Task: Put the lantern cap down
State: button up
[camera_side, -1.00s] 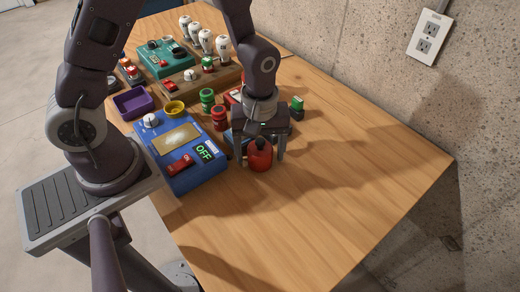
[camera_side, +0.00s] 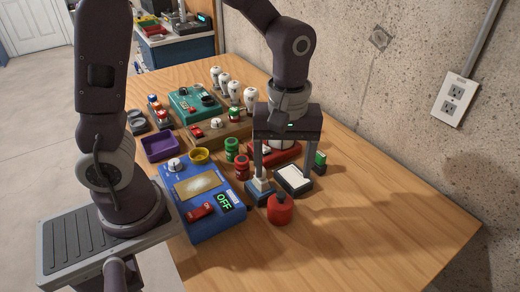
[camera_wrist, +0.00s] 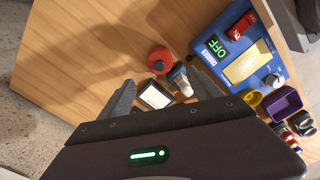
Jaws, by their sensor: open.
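A round red piece with a small dark top (camera_side: 280,209), which looks like the lantern cap, stands on the wooden table in front of my gripper (camera_side: 287,172). It also shows in the wrist view (camera_wrist: 160,59), beyond my fingertips. My gripper is open, with its fingers pointing down and wide apart. It is set back from the red piece, and nothing is seen held. A black-framed white block (camera_side: 294,180) lies below and between the fingers. A small blue block with a pale post (camera_side: 259,192) stands by the left finger; I cannot tell whether they touch.
The blue box marked OFF (camera_side: 208,204) is at the left, with a yellow bowl (camera_side: 199,157) and purple tray (camera_side: 160,147) behind it. Red and green jars stand near the gripper. A green block (camera_side: 320,161) is at its right. The front right table is clear.

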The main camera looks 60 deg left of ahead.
jog(key=s+a+r+m+t, duration=0.2)
jog(key=s+r+m, duration=0.3)
jog(key=s, duration=0.1)
jog(key=s+a+r+m+t, duration=0.3)
jog(key=s+r+m, duration=0.3)
jog(key=s, duration=0.1)
jog(key=shift+s+a+r+t, duration=0.15)
jog(key=shift+s+r+t, duration=0.1)
jog(key=shift+r+t, duration=0.05)
